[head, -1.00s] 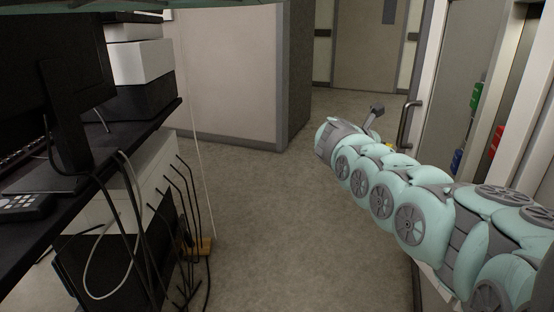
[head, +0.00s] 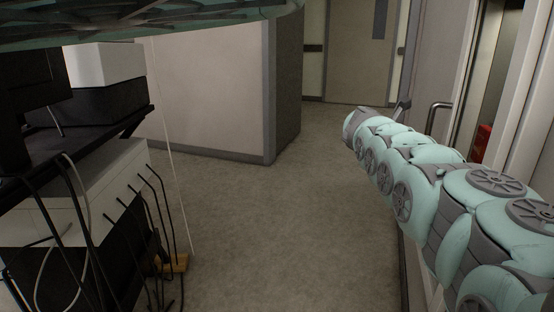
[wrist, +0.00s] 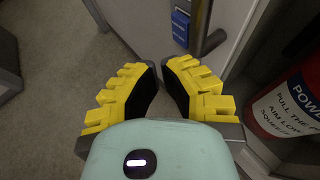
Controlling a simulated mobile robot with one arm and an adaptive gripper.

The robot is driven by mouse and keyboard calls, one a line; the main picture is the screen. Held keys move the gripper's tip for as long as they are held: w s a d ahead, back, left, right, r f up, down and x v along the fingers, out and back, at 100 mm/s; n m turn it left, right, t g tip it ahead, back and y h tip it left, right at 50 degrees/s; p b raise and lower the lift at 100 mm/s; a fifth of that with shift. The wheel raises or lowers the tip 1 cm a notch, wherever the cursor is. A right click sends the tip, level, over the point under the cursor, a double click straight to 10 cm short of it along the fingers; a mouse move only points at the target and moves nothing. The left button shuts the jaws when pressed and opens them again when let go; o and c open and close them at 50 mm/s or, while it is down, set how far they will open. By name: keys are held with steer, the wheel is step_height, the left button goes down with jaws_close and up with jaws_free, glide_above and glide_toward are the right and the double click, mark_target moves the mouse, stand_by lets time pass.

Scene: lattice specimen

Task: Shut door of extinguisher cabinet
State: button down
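The pale door (head: 425,55) of the extinguisher cabinet is at the right in the head view, with a metal handle (head: 434,112). Beside it is an opening with a red extinguisher (head: 483,140) partly visible inside. In the wrist view the door (wrist: 135,28) is ahead, with its handle (wrist: 209,42) at upper right. The extinguisher (wrist: 285,112) shows at the right, so the cabinet is not covered on that side. My gripper (wrist: 161,78) has its yellow and black fingers apart, with nothing between them. It is close to the door and handle; contact cannot be told.
A blue tag (wrist: 180,27) is beside the handle. On the left stands a dark desk (head: 105,140) with equipment and hanging cables (head: 140,205). A wall corner (head: 270,90) is ahead. The floor (head: 300,215) in the middle is clear.

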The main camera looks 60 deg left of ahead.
steer(key=shift+w+d+f, duration=0.2)
steer(key=shift+w+d, duration=0.5)
steer(key=shift+w, duration=0.05)
steer(key=shift+w+d+f, duration=0.15)
steer(key=shift+w+d, duration=0.5)
steer(key=shift+w, duration=0.05)
steer(key=shift+w+d, duration=0.1)
steer(key=shift+d, duration=0.05)
steer(key=s+a+r+p, duration=0.5)
steer(key=s+a, duration=0.4)
steer(key=s, duration=0.2)
steer(key=shift+s+r, duration=0.25)
steer(key=shift+s, duration=0.05)
